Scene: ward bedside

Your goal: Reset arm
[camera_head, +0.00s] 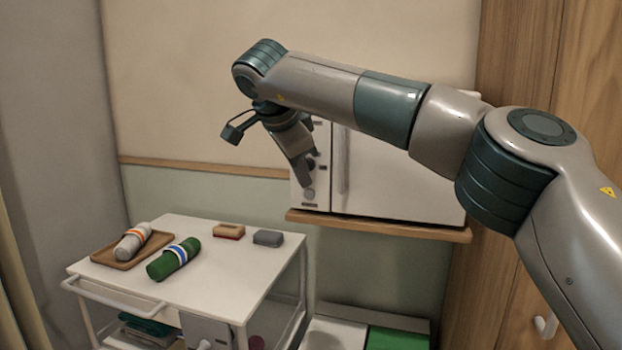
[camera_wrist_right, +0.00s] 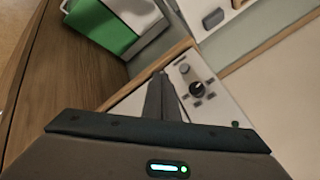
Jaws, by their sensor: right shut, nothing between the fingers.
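My right arm reaches in from the right in the head view, raised and bent at the elbow. My right gripper (camera_head: 306,182) hangs downward in front of the white cabinet's control panel, with its fingers closed and nothing between them. In the right wrist view the closed fingers (camera_wrist_right: 162,80) show in front of the same panel and its black knob. I cannot tell whether the fingertips touch the panel. My left gripper is not in view.
A white cabinet (camera_head: 395,185) stands on a wooden shelf (camera_head: 380,226). A green-and-white bin (camera_head: 397,341) sits below.

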